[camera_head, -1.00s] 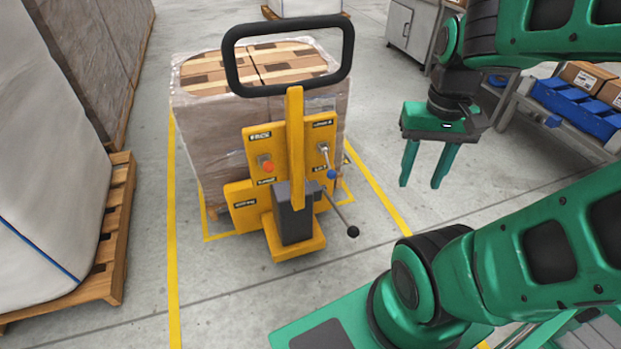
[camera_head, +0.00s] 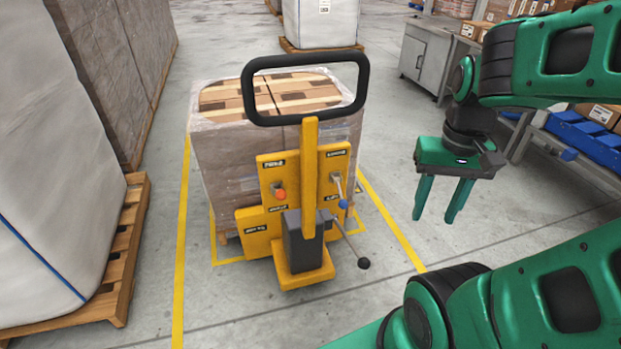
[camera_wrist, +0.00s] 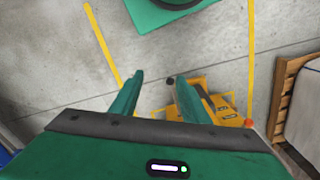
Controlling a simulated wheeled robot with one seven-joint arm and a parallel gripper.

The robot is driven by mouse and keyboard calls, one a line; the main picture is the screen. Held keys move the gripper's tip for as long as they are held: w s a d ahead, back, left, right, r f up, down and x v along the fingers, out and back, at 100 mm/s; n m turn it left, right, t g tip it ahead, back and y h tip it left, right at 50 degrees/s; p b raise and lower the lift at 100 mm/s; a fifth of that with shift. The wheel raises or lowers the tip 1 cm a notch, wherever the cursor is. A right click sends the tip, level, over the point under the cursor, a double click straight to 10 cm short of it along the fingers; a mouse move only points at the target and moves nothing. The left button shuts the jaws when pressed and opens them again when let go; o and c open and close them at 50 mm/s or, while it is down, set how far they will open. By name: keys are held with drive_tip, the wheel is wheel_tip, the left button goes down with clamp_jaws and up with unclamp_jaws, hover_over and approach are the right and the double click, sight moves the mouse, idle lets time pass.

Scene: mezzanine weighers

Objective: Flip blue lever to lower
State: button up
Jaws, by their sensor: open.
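The blue-tipped lever (camera_head: 343,204) is on the right side of the yellow pallet truck panel (camera_head: 272,176) in the head view. Its metal shaft slants down from its mount to the blue knob at its lower end. My gripper (camera_head: 434,218) is open and empty, to the right of the panel and apart from it, fingers pointing down. In the wrist view my gripper (camera_wrist: 155,95) is open, with part of the yellow truck (camera_wrist: 190,100) beyond its right finger. I cannot make out the blue knob in the wrist view.
A longer lever with a black knob (camera_head: 363,263) sticks out low on the right. An orange-red knob (camera_head: 280,195) is on the panel's left. The black handle loop (camera_head: 249,92) rises above. A wrapped pallet load (camera_head: 222,160) stands behind. Floor between gripper and truck is clear.

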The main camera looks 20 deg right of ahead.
idle(0.3)
drive_tip(key=c, duration=0.8)
drive_tip(key=shift+s+r, duration=0.3)
drive_tip(key=shift+s, duration=0.25)
clamp_jaws()
drive_tip(key=w+d+f+m+t+y, duration=0.2)
drive_tip(key=w+d+f+t+y, duration=0.1)
drive_tip(key=w+f, duration=0.6)
drive_tip(key=w+d+f+m+t+y, duration=0.2)
drive_tip(key=w+d+f+t+y, duration=0.1)
drive_tip(key=w+f, duration=0.6)
drive_tip(key=w+d+f+m+t+y, duration=0.2)
drive_tip(key=w+d+f+t+y, duration=0.1)
drive_tip(key=w+f, duration=0.6)
drive_tip(key=shift+w+d+f+m+t+y, duration=0.35)
drive_tip(key=shift+w+d+y, duration=0.55)
drive_tip(key=shift+w+d, duration=0.35)
drive_tip(key=shift+w+a+r, duration=0.1)
